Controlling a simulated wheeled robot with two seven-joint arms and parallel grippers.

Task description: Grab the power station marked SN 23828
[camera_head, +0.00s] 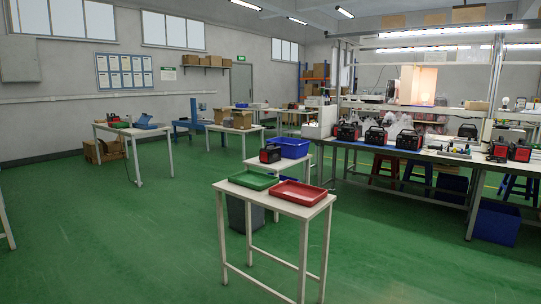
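Several black and red power stations are in view, all with serial marks too small to read. One power station (270,155) stands on a small white table beside a blue bin, in the middle of the view. Three more stand in a row on the long workbench at the right: a left one (347,132), a middle one (376,135) and a right one (409,140). Two smaller-looking red and black units (498,152) sit at the bench's right end. I cannot tell which is SN 23828. Neither of my grippers is in view.
A white table (312,211) nearby holds a green tray (253,180) and a red tray (299,194). The blue bin (289,147) is behind it. Stools (386,167) and a dark blue crate (496,222) are under the workbench (440,155). Green floor (110,235) is clear at the left.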

